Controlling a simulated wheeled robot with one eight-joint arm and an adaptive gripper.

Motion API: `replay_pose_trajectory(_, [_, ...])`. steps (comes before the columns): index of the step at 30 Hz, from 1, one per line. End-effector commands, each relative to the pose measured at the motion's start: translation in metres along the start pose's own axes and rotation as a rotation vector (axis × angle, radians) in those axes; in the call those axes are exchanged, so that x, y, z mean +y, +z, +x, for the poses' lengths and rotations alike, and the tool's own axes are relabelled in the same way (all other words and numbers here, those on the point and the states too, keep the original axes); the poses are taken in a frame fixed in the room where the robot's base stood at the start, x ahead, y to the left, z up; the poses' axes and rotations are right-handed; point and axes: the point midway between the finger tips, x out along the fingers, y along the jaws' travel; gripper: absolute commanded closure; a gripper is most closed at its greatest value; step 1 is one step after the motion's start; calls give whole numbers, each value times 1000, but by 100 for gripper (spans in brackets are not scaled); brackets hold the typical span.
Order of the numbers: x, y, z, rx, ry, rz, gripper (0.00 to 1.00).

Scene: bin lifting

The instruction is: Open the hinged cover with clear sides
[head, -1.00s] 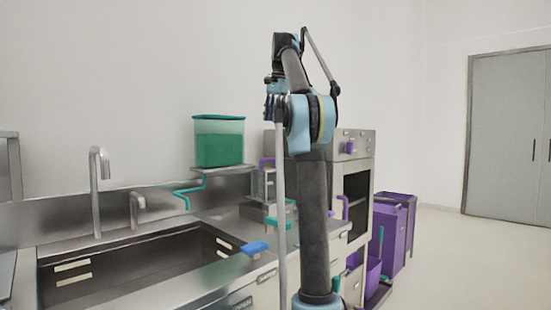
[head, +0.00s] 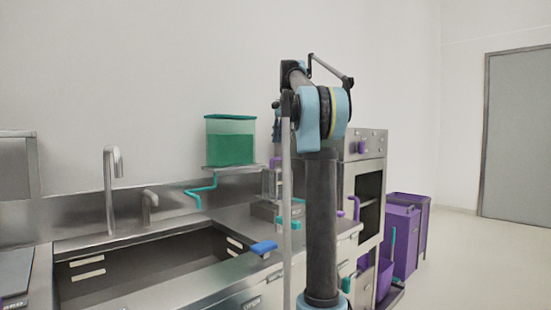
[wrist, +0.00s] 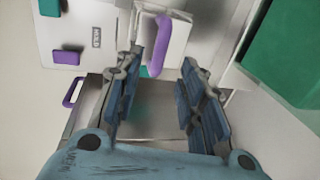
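The small cover with clear-looking sides (head: 269,184) stands on the steel counter, just left of my arm and partly hidden by it. It appears closed. Its purple handle (wrist: 158,45) shows in the wrist view at the top middle, beyond my fingertips. My gripper (wrist: 160,72) is open and empty, its two blue-grey fingers well apart. The handle lies ahead of the gap between them, and I see no clear contact. In the head view my gripper is mostly hidden behind my arm.
A green container (head: 231,143) sits on a wall shelf left of the cover; its green side (wrist: 285,50) shows at right in the wrist view. A steel sink (head: 150,270) is at left. A steel oven (head: 365,150) and purple bins (head: 402,230) stand at right.

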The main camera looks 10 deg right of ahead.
Motion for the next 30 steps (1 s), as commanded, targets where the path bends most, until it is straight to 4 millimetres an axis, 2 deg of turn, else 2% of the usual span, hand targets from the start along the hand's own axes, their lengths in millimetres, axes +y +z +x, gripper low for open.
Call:
replay_pose_trajectory(6, [0, 0, 35, 0, 0, -1, 64])
replay_pose_trajectory(13, [0, 0, 63, 0, 0, -1, 64])
replay_pose_trajectory(19, [0, 0, 74, 0, 0, -1, 64])
replay_pose_trajectory(27, [0, 0, 74, 0, 0, -1, 64])
replay_pose_trajectory(28, [0, 0, 74, 0, 0, -1, 68])
replay_pose_trajectory(30, [0, 0, 74, 0, 0, -1, 84])
